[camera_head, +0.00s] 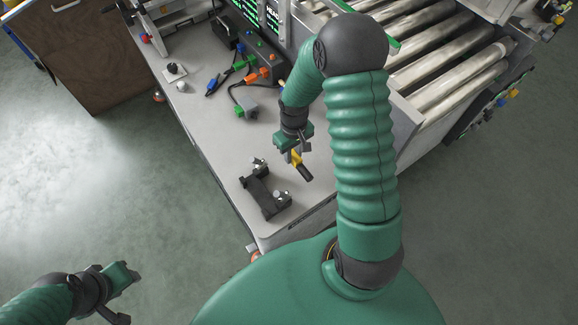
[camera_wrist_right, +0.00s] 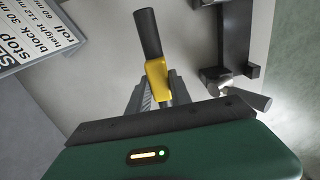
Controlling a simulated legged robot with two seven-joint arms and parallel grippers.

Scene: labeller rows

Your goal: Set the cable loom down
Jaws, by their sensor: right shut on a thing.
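My right gripper (camera_head: 294,153) is above the grey bench, shut on a yellow and black piece (camera_head: 302,167). In the right wrist view this piece (camera_wrist_right: 156,72) has a yellow block between the fingers and a black rod-like end pointing away and up; I cannot tell whether it is the cable loom. Dark leads with coloured plugs lie on the bench: one with green and blue ends (camera_head: 232,73), one with orange and green ends (camera_head: 247,108). My left gripper (camera_head: 124,294) is low at the left, over the floor; its fingers are unclear and I see nothing held.
A black fixture (camera_head: 265,192) with metal knobs stands near the bench's front corner, just left of the right gripper; it also shows in the wrist view (camera_wrist_right: 237,45). A roller conveyor (camera_head: 445,65) lies to the right. Bare bench (camera_head: 212,125) lies left of the gripper.

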